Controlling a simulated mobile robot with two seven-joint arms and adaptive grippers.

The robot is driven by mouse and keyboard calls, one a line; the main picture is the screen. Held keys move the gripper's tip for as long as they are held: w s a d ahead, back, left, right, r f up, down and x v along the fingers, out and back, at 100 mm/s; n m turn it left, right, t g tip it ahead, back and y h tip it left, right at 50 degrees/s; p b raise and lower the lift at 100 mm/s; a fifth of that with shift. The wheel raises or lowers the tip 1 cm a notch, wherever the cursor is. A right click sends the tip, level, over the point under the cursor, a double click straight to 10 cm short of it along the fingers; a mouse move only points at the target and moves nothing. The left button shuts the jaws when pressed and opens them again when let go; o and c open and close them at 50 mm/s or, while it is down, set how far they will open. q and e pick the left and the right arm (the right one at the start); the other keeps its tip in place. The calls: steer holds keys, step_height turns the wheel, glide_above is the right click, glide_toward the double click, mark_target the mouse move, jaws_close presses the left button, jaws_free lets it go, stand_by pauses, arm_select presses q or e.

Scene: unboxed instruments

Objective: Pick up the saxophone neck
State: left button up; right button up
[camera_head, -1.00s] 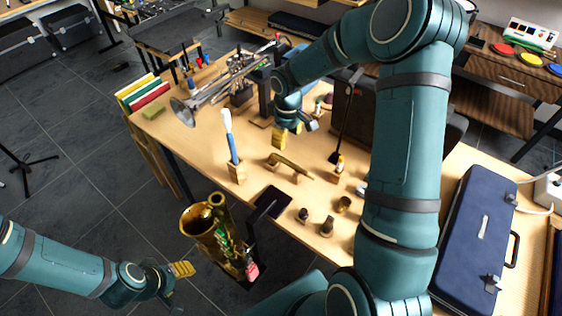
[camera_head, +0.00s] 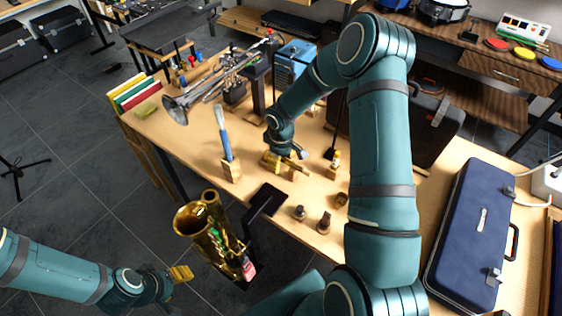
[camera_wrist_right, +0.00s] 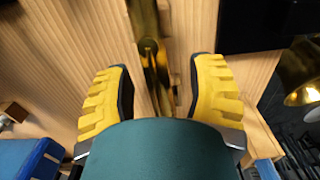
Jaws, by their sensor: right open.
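The brass saxophone neck (camera_head: 293,164) lies on small wooden blocks on the workbench, partly hidden by my right gripper in the head view. My right gripper (camera_head: 272,160) is over the neck, pointing down. In the right wrist view the neck (camera_wrist_right: 149,50) runs between the two spread yellow fingers (camera_wrist_right: 160,95), with gaps on both sides, so the gripper is open and holds nothing. My left gripper (camera_head: 178,274) hangs low at the left, away from the bench; its finger opening is unclear.
A blue-handled brush (camera_head: 224,138) stands in a wooden block left of the neck. A brass saxophone (camera_head: 212,230) stands in front of the bench. A trumpet (camera_head: 215,82) is behind; a blue case (camera_head: 475,235) is right.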

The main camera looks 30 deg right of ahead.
steer(key=shift+f, duration=0.15)
jaws_close()
stand_by(0.4)
